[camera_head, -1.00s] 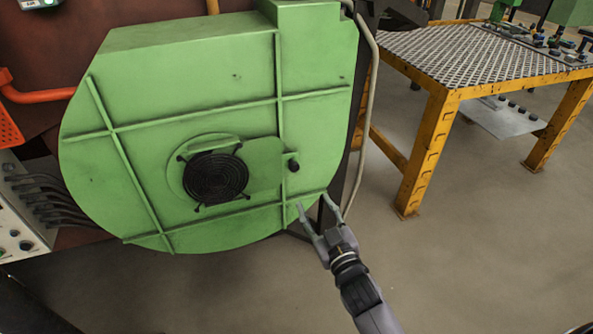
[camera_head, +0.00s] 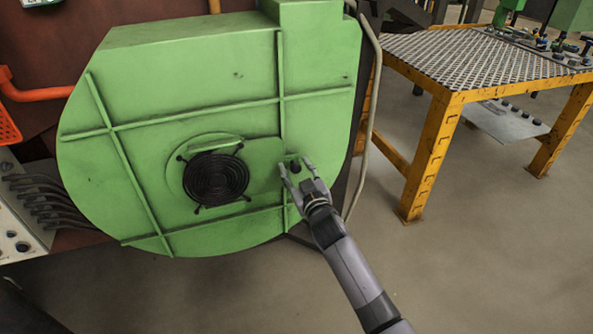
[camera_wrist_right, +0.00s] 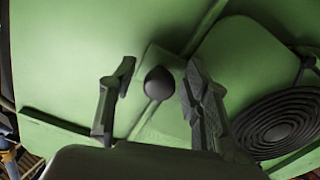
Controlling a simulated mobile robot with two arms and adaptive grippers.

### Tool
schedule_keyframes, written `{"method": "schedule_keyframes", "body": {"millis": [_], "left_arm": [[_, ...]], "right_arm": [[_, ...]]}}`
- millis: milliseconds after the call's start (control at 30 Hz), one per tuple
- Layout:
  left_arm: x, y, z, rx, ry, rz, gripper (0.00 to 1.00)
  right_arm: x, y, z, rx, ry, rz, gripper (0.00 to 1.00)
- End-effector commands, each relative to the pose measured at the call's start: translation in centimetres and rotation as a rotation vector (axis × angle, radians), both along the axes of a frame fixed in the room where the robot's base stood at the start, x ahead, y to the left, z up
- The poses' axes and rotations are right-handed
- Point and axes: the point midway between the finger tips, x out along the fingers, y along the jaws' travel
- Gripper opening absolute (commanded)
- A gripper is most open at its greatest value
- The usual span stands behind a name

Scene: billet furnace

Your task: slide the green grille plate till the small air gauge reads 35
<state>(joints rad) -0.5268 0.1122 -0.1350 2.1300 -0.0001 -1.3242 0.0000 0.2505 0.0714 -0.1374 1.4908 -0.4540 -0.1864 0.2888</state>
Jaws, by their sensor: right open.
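The green grille plate (camera_head: 262,160) lies on the face of a large green blower housing (camera_head: 210,105), beside a round black grille (camera_head: 215,178). A dark round knob (camera_wrist_right: 158,83) stands at the plate's right end in the head view. My right gripper (camera_head: 294,168) is at this knob, with its fingers open. In the right wrist view the knob lies between the two spread fingers (camera_wrist_right: 160,66), with a gap on each side. A small instrument (camera_head: 40,2) is cut off at the top left; I cannot tell its reading or whether it is the air gauge. My left gripper is not in view.
A yellow table (camera_head: 440,135) with a mesh top stands at the right. A pale hose (camera_head: 371,110) hangs along the housing's right side. An orange pipe (camera_head: 40,92) and a panel with cables (camera_head: 20,225) are at the left. The floor in front is clear.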

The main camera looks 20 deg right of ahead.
Motion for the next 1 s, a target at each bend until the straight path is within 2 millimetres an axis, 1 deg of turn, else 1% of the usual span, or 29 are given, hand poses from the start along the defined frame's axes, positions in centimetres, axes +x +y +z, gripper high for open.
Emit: {"method": "schedule_keyframes", "body": {"millis": [200,867,1000], "left_arm": [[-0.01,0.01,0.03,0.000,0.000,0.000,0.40],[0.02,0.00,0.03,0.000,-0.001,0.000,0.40],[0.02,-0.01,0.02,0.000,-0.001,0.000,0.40]], "right_arm": [[0.01,0.03,0.00,0.000,0.000,0.000,0.44],[-0.02,0.01,-0.02,0.000,0.000,0.000,0.00],[-0.03,0.01,-0.02,0.000,0.000,0.000,0.00]]}}
